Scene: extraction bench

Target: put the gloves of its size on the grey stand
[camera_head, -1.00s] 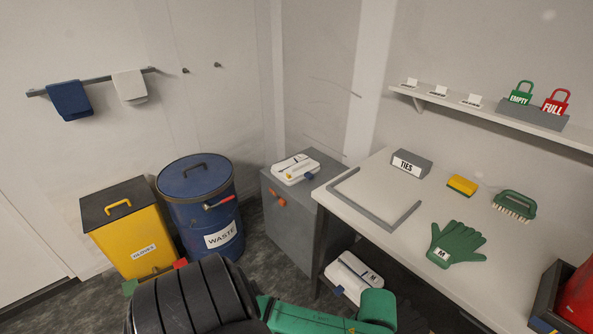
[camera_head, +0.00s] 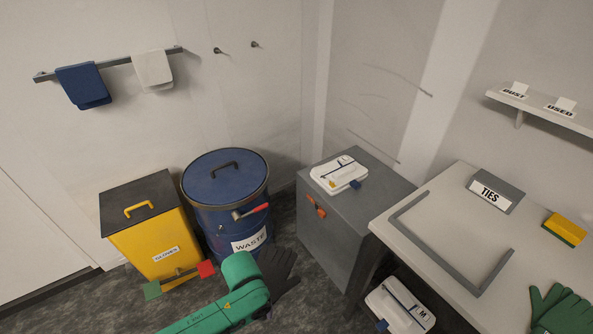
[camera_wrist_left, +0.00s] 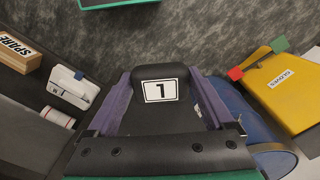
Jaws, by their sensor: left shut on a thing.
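In the head view the dark glove (camera_head: 278,268) hangs beyond my green wrist, in front of the waste drum and above the floor. The grey stand (camera_head: 339,230), a cabinet-like block, is to the right of the glove and apart from it. A white case (camera_head: 339,175) with a blue clip lies on its top; its size mark is unreadable. A green glove (camera_head: 560,312) lies on the bench at right. My right gripper is out of view.
The yellow gloves bin (camera_head: 150,240) and blue waste drum (camera_head: 228,205) stand left of the grey stand. The bench (camera_head: 440,225) holds a grey frame (camera_head: 455,265) and a TIES block (camera_head: 497,190). A white case marked M (camera_head: 400,303) lies low under the bench.

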